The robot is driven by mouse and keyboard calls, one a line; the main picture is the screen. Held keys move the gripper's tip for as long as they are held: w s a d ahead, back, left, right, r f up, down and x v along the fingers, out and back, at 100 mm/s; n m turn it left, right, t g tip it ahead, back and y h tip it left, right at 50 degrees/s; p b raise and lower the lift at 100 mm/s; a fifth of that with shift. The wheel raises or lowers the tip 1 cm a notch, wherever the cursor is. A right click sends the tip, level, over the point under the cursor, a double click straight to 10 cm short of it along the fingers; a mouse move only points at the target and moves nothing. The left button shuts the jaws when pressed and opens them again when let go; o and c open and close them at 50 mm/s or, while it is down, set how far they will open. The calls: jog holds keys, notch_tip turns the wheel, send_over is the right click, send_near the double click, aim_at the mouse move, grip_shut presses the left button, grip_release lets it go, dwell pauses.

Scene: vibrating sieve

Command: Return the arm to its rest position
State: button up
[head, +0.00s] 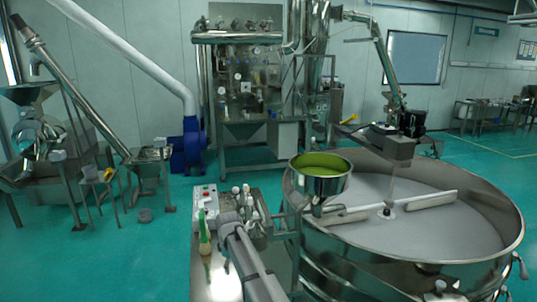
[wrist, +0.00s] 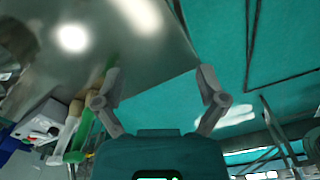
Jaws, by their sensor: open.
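My gripper (wrist: 160,76) shows in the wrist view with its two grey fingers spread apart and nothing between them. Behind them are a shiny metal surface and the green floor. In the head view my grey arm (head: 248,262) reaches up from the bottom edge over a small steel table (head: 216,282). Its far end lies among small items near the table's back, and I cannot make out the fingers there.
A green-handled tool (head: 205,240) stands on the table by a control box (head: 206,196); a green handle (wrist: 82,135) shows near the left finger. The large round sieve (head: 420,255), with a green-lined pot (head: 320,172) at its rim, stands close right. Floor (head: 165,262) left is clear.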

jog(key=s+d+f+m+b, duration=0.4)
jog(key=s+d+m, duration=0.3)
jog(key=s+d, duration=0.5)
jog(key=s+d+f+m+b, duration=0.3)
jog(key=s+d+m, duration=0.4)
jog(key=s+d, duration=0.6)
jog(key=d+f, duration=0.1)
jog(key=d, duration=0.4)
jog(key=shift+d+f+m+b, duration=0.25)
jog(key=shift+m+b, duration=0.05)
jog(key=shift+b, duration=0.1)
